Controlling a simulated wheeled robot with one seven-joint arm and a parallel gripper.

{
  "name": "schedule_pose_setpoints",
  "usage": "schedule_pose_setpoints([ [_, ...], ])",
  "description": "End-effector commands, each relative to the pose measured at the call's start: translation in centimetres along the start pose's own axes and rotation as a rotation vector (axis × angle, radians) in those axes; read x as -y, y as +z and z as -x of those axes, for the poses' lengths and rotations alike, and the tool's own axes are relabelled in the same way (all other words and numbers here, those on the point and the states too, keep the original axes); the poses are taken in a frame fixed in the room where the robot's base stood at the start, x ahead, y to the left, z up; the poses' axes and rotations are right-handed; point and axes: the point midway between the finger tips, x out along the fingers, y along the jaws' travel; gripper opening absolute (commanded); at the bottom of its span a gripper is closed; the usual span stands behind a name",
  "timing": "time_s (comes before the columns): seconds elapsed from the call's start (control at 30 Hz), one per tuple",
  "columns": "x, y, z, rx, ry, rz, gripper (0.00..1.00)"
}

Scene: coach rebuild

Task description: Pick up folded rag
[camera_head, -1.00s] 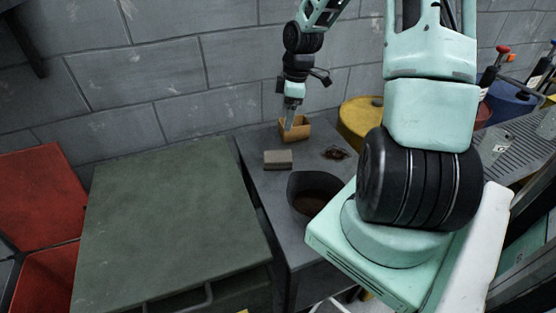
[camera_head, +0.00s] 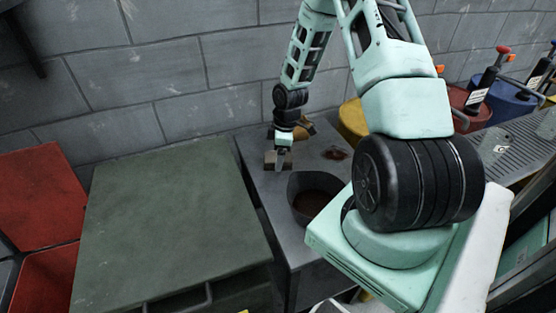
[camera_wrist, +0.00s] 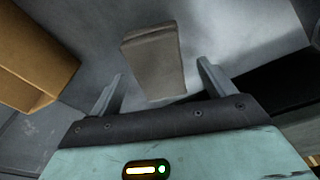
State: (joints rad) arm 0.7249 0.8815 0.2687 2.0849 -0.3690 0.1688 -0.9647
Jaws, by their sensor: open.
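The folded rag (camera_wrist: 154,66) is a grey-brown block-like bundle lying on the grey table. In the wrist view it lies ahead of and between the two fingers of my gripper (camera_wrist: 160,84), which are apart and empty. In the head view the rag (camera_head: 271,161) shows low beside my gripper (camera_head: 280,166), which is over it and partly hides it. I cannot tell from these views whether the fingers touch the rag.
A yellow-brown box (camera_wrist: 32,62) stands close by, behind my wrist in the head view. A green cabinet top (camera_head: 172,215) is at left; the grey wall is behind.

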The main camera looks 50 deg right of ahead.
Motion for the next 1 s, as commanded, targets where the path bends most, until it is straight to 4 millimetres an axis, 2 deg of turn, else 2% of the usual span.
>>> schedule_pose_setpoints([
  [0.13, 0.0, 0.0, -1.5, 0.000, 0.000, 0.000, 0.82],
  [0.37, -0.1, 0.1, -1.7, 0.000, 0.001, -0.001, 0.82],
  [0.4, -0.1, 0.1, -1.7, 0.000, 0.001, -0.001, 0.79],
  [0.57, -0.1, 0.1, -1.7, 0.000, 0.001, -0.001, 0.35],
  [0.87, -0.1, 0.0, -1.6, 0.000, 0.002, -0.001, 0.33],
  [1.0, -0.2, -0.2, -0.2, -0.001, 0.005, -0.001, 0.33],
])
